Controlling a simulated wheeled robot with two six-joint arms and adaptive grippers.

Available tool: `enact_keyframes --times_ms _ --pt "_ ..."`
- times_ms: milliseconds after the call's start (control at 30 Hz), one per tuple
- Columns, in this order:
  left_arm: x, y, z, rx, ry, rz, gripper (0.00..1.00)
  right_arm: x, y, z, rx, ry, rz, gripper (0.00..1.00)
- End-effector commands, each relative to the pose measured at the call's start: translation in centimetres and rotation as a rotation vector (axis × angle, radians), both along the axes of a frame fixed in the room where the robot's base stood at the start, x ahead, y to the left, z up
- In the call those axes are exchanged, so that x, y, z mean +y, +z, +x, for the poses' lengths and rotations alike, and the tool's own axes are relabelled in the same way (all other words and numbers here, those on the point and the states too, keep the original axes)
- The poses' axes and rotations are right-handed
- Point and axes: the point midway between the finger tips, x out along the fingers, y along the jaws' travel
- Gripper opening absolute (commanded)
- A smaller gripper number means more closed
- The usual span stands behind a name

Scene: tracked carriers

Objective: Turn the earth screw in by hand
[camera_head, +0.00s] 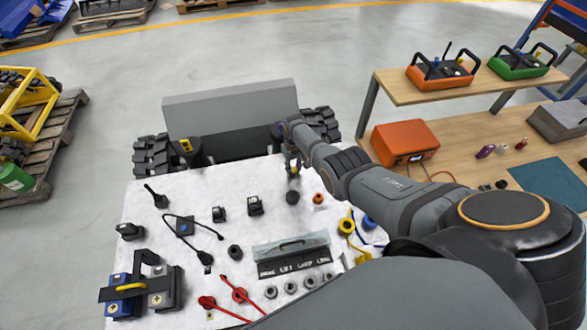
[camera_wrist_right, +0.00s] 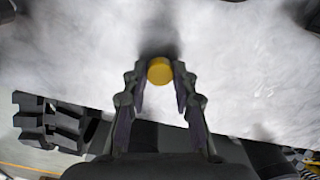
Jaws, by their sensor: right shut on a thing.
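The earth screw's round yellow head (camera_wrist_right: 159,70) shows between the fingertips of my right gripper (camera_wrist_right: 159,78) in the right wrist view. The fingers are shut on its sides. In the head view my right gripper (camera_head: 293,164) points down at the far edge of the white panel, and a bit of the yellow head (camera_head: 295,171) shows under it. The screw's shaft and any hole beneath it are hidden, so I cannot tell how deep it sits. My left gripper is not in view.
The white panel (camera_head: 140,215) carries several black fittings, red clips (camera_head: 232,280), a grey-topped label strip (camera_head: 290,250) and a blue-and-grey block (camera_head: 140,290). A grey tracked carrier (camera_head: 230,108) stands behind it. A wooden bench (camera_head: 480,135) with an orange box (camera_head: 404,140) stands right.

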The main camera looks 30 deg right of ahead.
Motion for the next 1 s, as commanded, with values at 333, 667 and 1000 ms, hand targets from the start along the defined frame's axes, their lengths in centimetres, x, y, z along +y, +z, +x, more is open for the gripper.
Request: enact_keyframes --times_ms 333,667,1000 --pt "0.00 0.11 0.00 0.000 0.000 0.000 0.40 -0.01 0.10 0.10 -0.002 -0.428 0.000 0.05" --pt "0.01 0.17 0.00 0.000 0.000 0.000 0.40 0.00 0.16 0.15 -0.003 -0.595 0.001 0.05" --pt "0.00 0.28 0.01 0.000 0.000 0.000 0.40 -0.01 0.18 0.19 -0.004 -1.234 0.001 0.05"
